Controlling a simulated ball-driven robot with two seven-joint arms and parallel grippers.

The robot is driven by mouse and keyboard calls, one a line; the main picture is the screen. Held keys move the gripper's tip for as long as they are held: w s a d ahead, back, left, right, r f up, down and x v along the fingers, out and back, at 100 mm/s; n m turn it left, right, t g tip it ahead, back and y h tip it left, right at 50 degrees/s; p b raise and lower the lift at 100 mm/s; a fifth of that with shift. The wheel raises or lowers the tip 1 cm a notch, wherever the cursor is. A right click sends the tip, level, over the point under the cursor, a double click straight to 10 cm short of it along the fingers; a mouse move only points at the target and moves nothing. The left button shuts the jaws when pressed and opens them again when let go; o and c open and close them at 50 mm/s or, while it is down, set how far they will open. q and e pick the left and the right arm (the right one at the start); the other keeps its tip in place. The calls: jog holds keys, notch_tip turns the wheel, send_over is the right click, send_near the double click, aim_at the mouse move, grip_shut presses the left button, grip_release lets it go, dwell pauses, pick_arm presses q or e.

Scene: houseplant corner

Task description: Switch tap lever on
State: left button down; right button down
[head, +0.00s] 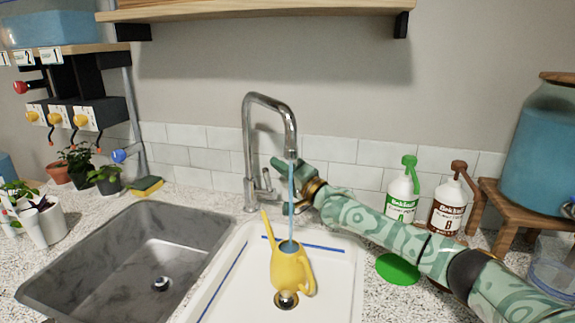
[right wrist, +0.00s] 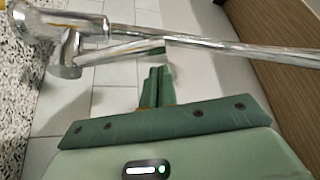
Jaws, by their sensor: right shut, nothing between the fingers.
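The chrome tap (head: 249,140) stands behind the sinks, its spout curving forward to the right. A blue stream of water (head: 291,185) runs from its nozzle into a yellow watering can (head: 289,272). The tap lever (head: 266,182) is at the right side of the tap's base. It also shows as a thin chrome bar in the right wrist view (right wrist: 120,52). My right gripper (head: 281,166) is beside the lever. In the right wrist view its fingers (right wrist: 158,72) are shut and empty, close to the lever's tip; contact is not clear. My left gripper is not in view.
The can stands in the white basin (head: 341,270), with a grey sink (head: 90,235) to the left. Two labelled bottles (head: 402,193) (head: 447,205) stand behind my right arm. A blue dispenser (head: 545,145) is at right. A wooden shelf (head: 260,8) hangs above.

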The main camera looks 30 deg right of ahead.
aim_at(268, 174)
jog(key=shift+s+a+f, duration=0.4)
jog(key=shift+a, duration=0.25)
jog(key=n+y, duration=0.1)
jog(key=s+a+f+n+b, duration=0.1)
jog(key=n, duration=0.1)
jog(key=shift+s+a+f+t+y, duration=0.15)
jog(key=shift+a+f+t+y, duration=0.15)
jog(key=shift+y, duration=0.1)
jog(key=shift+r, duration=0.2)
